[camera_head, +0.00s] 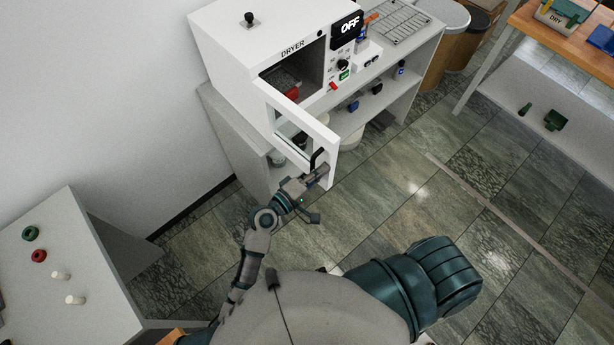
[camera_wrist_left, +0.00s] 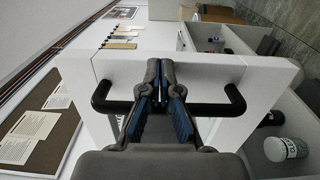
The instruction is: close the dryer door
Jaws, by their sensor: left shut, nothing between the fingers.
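The white dryer (camera_head: 240,62) stands on a bench against the wall, with its dark cavity exposed. Its white-framed door (camera_head: 313,122) with a glass pane is swung open toward me. The door's black handle (camera_head: 318,157) is near the free edge. My left gripper (camera_head: 313,177) is at that handle. In the left wrist view the shut fingers (camera_wrist_left: 164,75) overlap the middle of the black handle (camera_wrist_left: 215,108), with nothing between them. The fingers hide the handle's middle, and I cannot tell whether they touch it. My right gripper is not in view.
A white table (camera_head: 60,240) with coloured rings and pegs is at lower left. An orange-topped table (camera_head: 565,45) is at upper right. The tiled floor between is clear.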

